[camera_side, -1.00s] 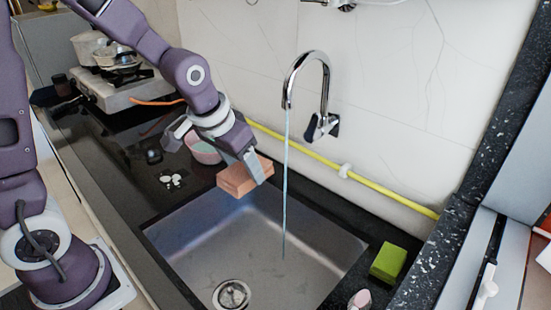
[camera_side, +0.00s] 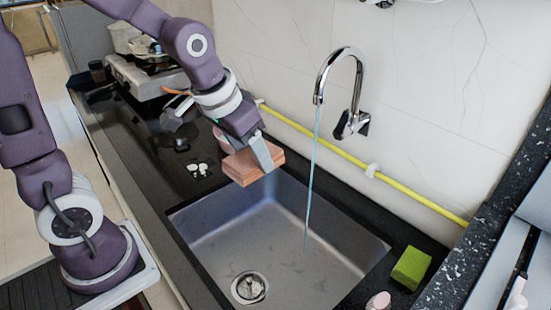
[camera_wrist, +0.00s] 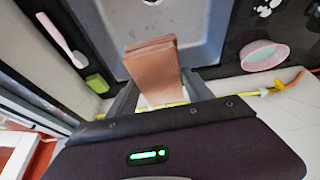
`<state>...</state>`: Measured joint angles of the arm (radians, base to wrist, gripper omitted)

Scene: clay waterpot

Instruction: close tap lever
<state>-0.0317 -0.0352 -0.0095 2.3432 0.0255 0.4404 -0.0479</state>
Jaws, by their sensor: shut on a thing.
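The chrome tap (camera_side: 341,75) stands at the wall behind the sink, and a thin stream of water runs from its spout into the basin. Its dark-ended lever (camera_side: 359,125) is at the tap's base. My gripper (camera_side: 262,158) is shut on a terracotta-coloured clay block (camera_side: 251,166), over the left back edge of the sink. The gripper is to the left of the tap and apart from it. In the wrist view the block (camera_wrist: 151,66) sits between the fingers. The tap cannot be made out in the wrist view.
The steel sink (camera_side: 215,240) lies below, with a round drain (camera_side: 249,288). A green sponge (camera_side: 411,267) is on the right counter. A yellow pipe (camera_side: 330,149) runs along the wall. A pink bowl (camera_wrist: 264,56) and a stove (camera_side: 146,78) are to the left.

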